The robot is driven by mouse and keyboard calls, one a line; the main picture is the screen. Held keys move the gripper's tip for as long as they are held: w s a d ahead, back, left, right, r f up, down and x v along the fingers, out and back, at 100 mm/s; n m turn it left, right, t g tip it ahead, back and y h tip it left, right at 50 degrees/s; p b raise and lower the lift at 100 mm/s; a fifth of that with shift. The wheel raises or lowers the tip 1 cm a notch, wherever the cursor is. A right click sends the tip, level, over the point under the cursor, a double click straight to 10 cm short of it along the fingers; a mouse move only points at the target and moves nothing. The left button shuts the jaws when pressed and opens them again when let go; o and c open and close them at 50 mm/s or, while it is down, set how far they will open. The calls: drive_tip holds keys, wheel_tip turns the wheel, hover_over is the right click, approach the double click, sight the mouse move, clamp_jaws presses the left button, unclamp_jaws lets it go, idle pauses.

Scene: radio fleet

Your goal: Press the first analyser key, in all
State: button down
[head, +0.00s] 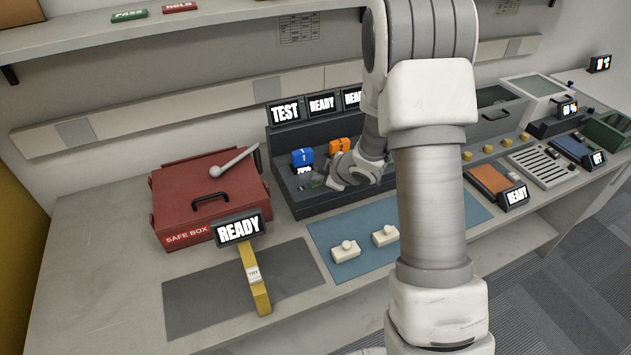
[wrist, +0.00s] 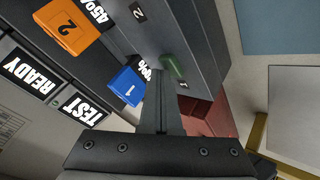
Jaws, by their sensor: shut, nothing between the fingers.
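The analyser is a dark grey stepped rack (head: 325,200) against the wall. A blue unit marked 1 (head: 302,157) and an orange unit marked 2 (head: 340,145) stand in it. The screen above the blue unit (head: 284,113) reads TEST; the second screen (head: 321,104) reads READY. In the wrist view a green key (wrist: 173,67) sits on the front ledge by a label 1, in front of the blue unit (wrist: 127,87). My gripper (wrist: 161,75) is shut and empty, its tips right beside the green key. I cannot tell whether they touch it.
A red safe box (head: 205,205) with a READY screen (head: 239,230) stands left of the analyser. A yellow bar (head: 256,285) lies on a grey mat. White button blocks (head: 346,252) sit on a blue mat in front. My arm hides the rack's right part.

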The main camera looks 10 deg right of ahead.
sight(319, 185)
drive_tip(key=shift+r+p, duration=0.6)
drive_tip(key=shift+r, duration=0.15)
wheel_tip(319, 185, up, 5)
drive_tip(key=p, duration=0.4)
drive_tip(key=shift+r+p, duration=0.1)
drive_tip(key=shift+p, duration=0.25)
